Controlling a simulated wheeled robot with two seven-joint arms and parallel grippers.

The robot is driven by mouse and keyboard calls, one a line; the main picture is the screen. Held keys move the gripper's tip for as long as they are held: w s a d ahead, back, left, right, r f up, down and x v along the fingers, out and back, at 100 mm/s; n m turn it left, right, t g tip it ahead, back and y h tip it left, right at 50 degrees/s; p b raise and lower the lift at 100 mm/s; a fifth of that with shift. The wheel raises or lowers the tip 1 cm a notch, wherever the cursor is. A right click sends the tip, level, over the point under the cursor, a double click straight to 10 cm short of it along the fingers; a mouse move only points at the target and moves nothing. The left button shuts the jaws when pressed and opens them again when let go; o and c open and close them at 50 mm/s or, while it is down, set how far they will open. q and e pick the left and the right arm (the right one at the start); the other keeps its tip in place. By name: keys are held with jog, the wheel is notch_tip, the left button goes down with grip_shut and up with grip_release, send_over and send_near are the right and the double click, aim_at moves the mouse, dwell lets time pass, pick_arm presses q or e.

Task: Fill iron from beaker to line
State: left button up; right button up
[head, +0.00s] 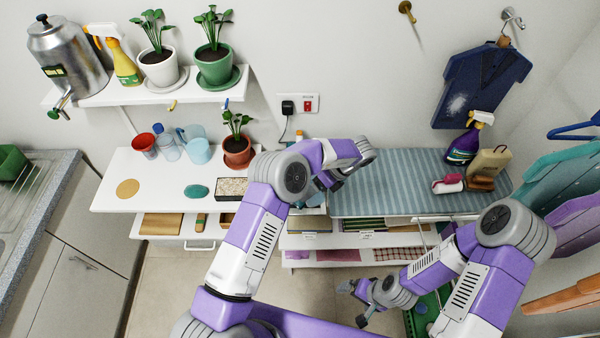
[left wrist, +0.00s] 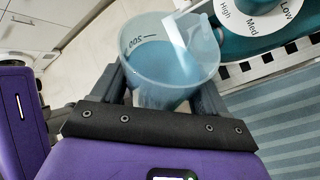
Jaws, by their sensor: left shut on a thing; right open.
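My left gripper (head: 328,180) is over the left end of the ironing board. A teal iron (left wrist: 232,45) with a white High/Med/Low dial is right beside the beaker rim. A pale strip crosses the rim; I cannot tell whether it is water. My right gripper (head: 352,303) is low, open and empty.
A white counter (head: 110,190) at left holds cups, a light blue jug (head: 198,150) and a potted plant (head: 237,148). The board's middle is clear.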

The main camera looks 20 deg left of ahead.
pick_arm(q)
jog(key=shift+m+g+h+p, duration=0.3)
jog(key=shift+g+h+p, duration=0.2)
jog(key=shift+p, duration=0.55)
dwell(3.3)
jog(key=shift+w+a+f+g+h+p, duration=0.1)
jog(key=shift+f+g+h+p, duration=0.05)
jog(key=shift+g+h+p, duration=0.3)
dwell(3.2)
